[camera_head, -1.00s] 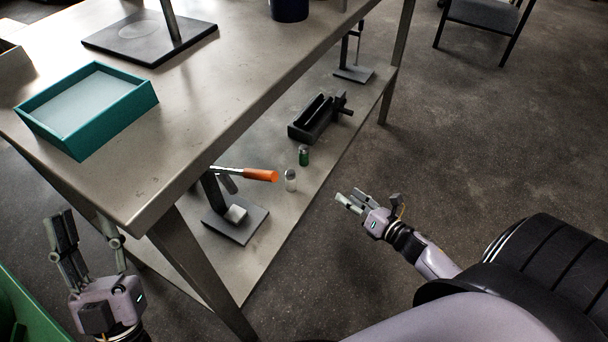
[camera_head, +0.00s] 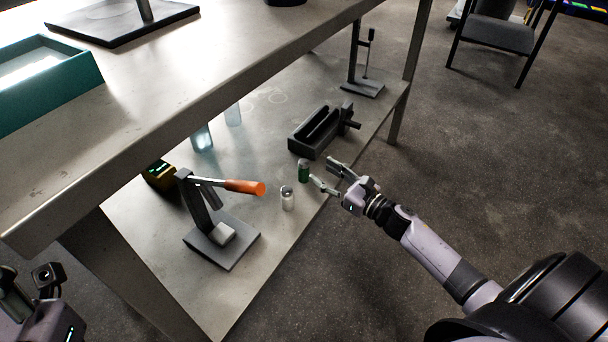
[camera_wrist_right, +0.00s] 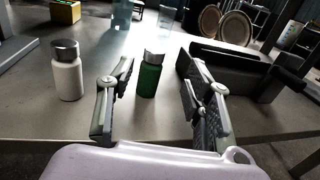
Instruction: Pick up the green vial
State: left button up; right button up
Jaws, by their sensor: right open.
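The green vial (camera_head: 303,171) with a grey cap stands upright on the lower shelf, near its front edge. In the right wrist view the green vial (camera_wrist_right: 150,76) shows beyond and between the open fingers, nearer the left finger. My right gripper (camera_head: 328,174) is open and empty, at the shelf edge just right of the vial; it also shows in the right wrist view (camera_wrist_right: 158,105). A white vial (camera_head: 287,198) stands to the left of the green one. My left gripper (camera_head: 28,290) is partly cut off at the lower left, away from the shelf.
A black vise-like block (camera_head: 318,134) sits close behind the green vial. A press with an orange handle (camera_head: 245,187) stands left of the vials. The tabletop (camera_head: 190,105) overhangs the lower shelf (camera_head: 285,232). A teal tray (camera_head: 60,84) is on top.

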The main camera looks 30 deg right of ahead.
aim_at(308, 165)
jog(key=x, duration=0.2)
jog(key=b+x, duration=0.1)
jog(key=x, duration=0.2)
jog(key=b+x, duration=0.1)
jog(key=x, duration=0.1)
jog(key=shift+w+a, duration=0.1)
jog(key=shift+a, duration=0.35)
jog(key=shift+c, duration=0.4)
grip_shut()
